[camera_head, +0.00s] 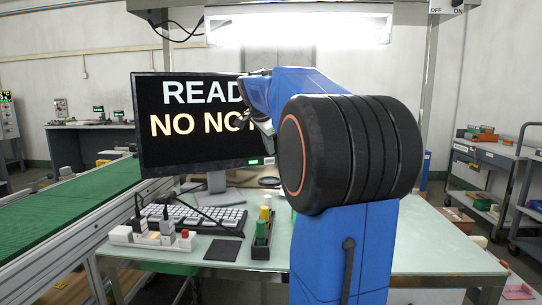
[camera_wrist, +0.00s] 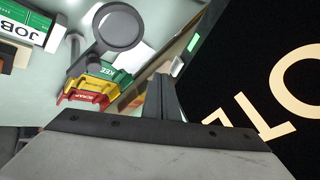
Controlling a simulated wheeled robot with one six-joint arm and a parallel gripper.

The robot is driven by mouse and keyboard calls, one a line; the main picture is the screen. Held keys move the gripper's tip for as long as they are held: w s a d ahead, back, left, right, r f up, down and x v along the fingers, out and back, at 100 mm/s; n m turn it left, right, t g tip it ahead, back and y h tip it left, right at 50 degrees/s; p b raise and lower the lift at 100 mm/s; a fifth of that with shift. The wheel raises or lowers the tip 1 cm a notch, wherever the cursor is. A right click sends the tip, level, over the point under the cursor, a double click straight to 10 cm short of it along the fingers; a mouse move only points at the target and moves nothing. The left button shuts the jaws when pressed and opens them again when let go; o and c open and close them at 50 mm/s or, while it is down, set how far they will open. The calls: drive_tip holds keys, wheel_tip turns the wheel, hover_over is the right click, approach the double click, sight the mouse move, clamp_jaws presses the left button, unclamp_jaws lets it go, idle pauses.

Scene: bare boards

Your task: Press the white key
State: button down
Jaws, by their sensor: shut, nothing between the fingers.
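A keyboard (camera_head: 190,218) with rows of pale keys lies on the pale green table below the monitor. No single white key can be told apart at this size. My gripper (camera_head: 265,132) is raised in front of the monitor's right side, above and to the right of the keyboard, and touches nothing that I can see. My arm partly hides it. In the wrist view its fingers (camera_wrist: 163,97) are shut with nothing between them. The keyboard is not in the wrist view.
The monitor (camera_head: 190,120) stands behind the keyboard; my arm covers part of its text. A white power strip (camera_head: 122,237) with plugs and a dark pad (camera_head: 223,250) lie in front. Coloured trays (camera_wrist: 95,92) and a ring-shaped magnifier (camera_wrist: 118,27) are below my gripper.

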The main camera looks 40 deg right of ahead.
drive_tip(key=shift+v, duration=1.4)
